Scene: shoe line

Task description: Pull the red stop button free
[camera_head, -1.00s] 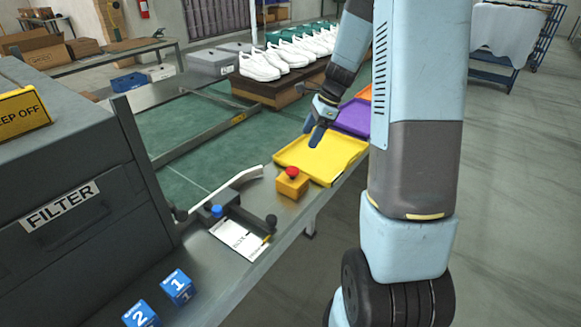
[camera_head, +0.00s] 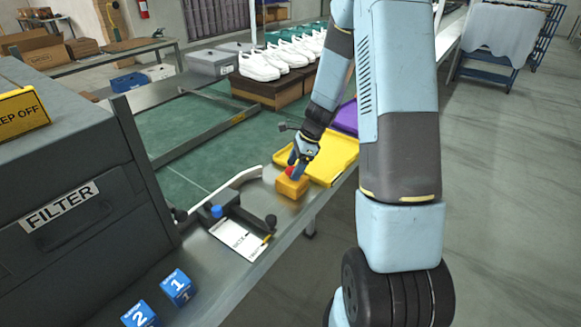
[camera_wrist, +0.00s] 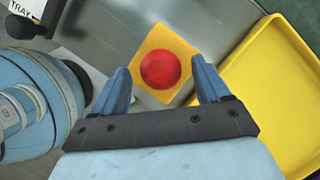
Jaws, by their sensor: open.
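The red stop button (camera_wrist: 161,69) is a round red cap on a small yellow box (camera_wrist: 150,40). In the head view the yellow box (camera_head: 291,187) sits on the metal table edge, and the red cap (camera_head: 289,170) is partly hidden behind my gripper (camera_head: 298,168). In the wrist view my gripper (camera_wrist: 160,80) is open, with one blue finger on each side of the red button. The fingers look apart from the cap in that view. How far they are above the box is hard to tell.
A yellow tray (camera_head: 330,165) lies just beyond the box, with a purple tray (camera_head: 346,117) behind it.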

